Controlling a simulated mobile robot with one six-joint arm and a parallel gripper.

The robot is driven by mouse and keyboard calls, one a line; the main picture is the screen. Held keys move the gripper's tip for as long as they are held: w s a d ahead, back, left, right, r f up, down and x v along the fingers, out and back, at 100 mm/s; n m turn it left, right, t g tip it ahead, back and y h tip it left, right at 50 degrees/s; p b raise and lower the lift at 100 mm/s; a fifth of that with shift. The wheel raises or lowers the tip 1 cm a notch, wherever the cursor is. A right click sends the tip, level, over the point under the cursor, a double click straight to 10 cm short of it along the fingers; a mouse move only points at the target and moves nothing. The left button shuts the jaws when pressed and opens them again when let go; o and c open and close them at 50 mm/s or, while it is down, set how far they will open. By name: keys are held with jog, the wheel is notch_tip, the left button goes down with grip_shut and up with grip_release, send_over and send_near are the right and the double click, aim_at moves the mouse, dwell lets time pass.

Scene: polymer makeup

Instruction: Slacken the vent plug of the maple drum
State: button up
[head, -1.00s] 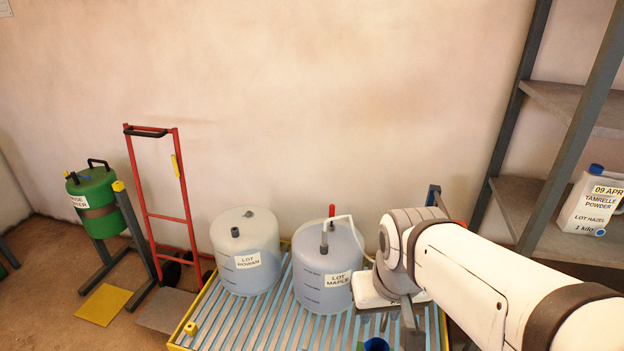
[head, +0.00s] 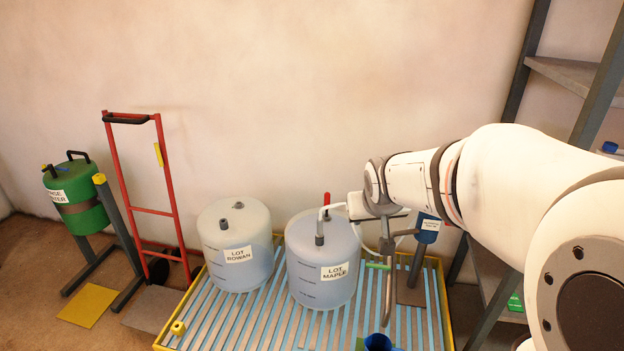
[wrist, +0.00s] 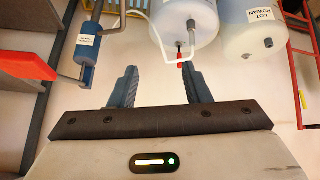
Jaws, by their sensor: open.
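The maple drum (head: 322,285) is a translucent bluish drum labelled LOT MAPLE, upright on a slatted blue-grey platform (head: 255,335). Its top carries a dark grey fitting (head: 320,239) with a white tube and, behind it, a red-topped piece (head: 327,198); I cannot tell which is the vent plug. The drum also shows at the top of the wrist view (wrist: 172,28), with the red piece (wrist: 180,62) hanging towards the fingers. My gripper (wrist: 160,85) is open and empty, apart from the drum's fittings. In the head view my wrist is just right of the drum and the fingers are hidden.
The rowan drum (head: 237,270) stands left of the maple drum. A blue labelled cylinder (head: 428,228) on a post and a shelf rack (head: 580,80) are at right. A red hand truck (head: 167,170) and green drum (head: 78,205) stand at left. A blue cup (head: 378,342) is in front.

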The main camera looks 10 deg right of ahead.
jog(key=w+d+f+n+t+b, duration=0.1)
jog(key=w+f+t+b, duration=0.4)
jog(key=w, duration=0.6)
jog(key=w+f+b, duration=0.3)
jog(key=w+f, duration=0.3)
jog(key=w, duration=0.5)
jog(key=n+t+y+b, duration=0.2)
jog(key=t+y+b, duration=0.3)
jog(key=b, duration=0.3)
send_near(329, 198)
jog(key=d+x, duration=0.1)
jog(key=x, duration=0.2)
jog(key=shift+w+a+y, duration=0.4)
jog(key=shift+w+a, duration=0.25)
jog(key=shift+b+x, duration=0.55)
jog(key=shift+x, duration=2.9)
grip_shut()
